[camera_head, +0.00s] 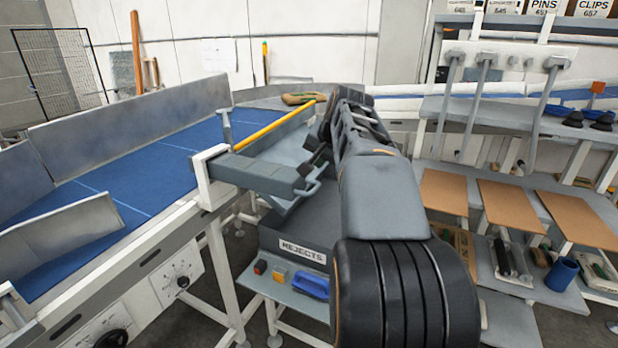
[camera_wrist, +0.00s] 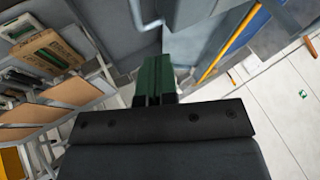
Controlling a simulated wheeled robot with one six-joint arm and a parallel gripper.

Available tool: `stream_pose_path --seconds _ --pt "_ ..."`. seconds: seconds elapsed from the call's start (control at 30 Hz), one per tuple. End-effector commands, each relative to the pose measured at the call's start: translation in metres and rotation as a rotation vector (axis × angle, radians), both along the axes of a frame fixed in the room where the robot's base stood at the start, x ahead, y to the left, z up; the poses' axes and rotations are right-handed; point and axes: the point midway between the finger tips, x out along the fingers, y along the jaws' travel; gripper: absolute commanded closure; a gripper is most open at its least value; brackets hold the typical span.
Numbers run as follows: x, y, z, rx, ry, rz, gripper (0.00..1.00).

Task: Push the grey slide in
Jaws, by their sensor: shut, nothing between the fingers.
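The grey slide (camera_head: 258,174) is a flat grey bar that sticks out to the right from a white bracket (camera_head: 206,176) at the edge of the blue conveyor. A loop handle (camera_head: 313,188) is at its outer end. My gripper (camera_head: 314,160) is beside that outer end, partly hidden behind my arm. In the wrist view my gripper (camera_wrist: 158,72) is shut and empty, with its green-padded fingers together. A grey block (camera_wrist: 190,10), likely the slide's end, is just ahead of the fingertips. I cannot tell whether they touch.
The blue conveyor (camera_head: 110,195) has grey side walls. A grey box labelled REJECTS (camera_head: 302,251) is below the slide. A yellow bar (camera_head: 272,127) runs behind it. Shelves with brown boards (camera_head: 511,205) stand to the right.

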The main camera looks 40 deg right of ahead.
Motion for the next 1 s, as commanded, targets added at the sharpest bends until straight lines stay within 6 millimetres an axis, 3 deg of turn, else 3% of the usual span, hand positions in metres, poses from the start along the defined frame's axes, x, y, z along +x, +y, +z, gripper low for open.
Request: stream_pose_path --seconds 0.27,0.7,1.0 --pt "0.004 0.000 -0.006 0.000 0.002 0.002 1.00" --pt "0.043 -0.007 -0.059 0.001 0.004 0.002 1.00" --pt "0.058 -0.010 -0.078 -0.002 0.002 0.002 1.00"
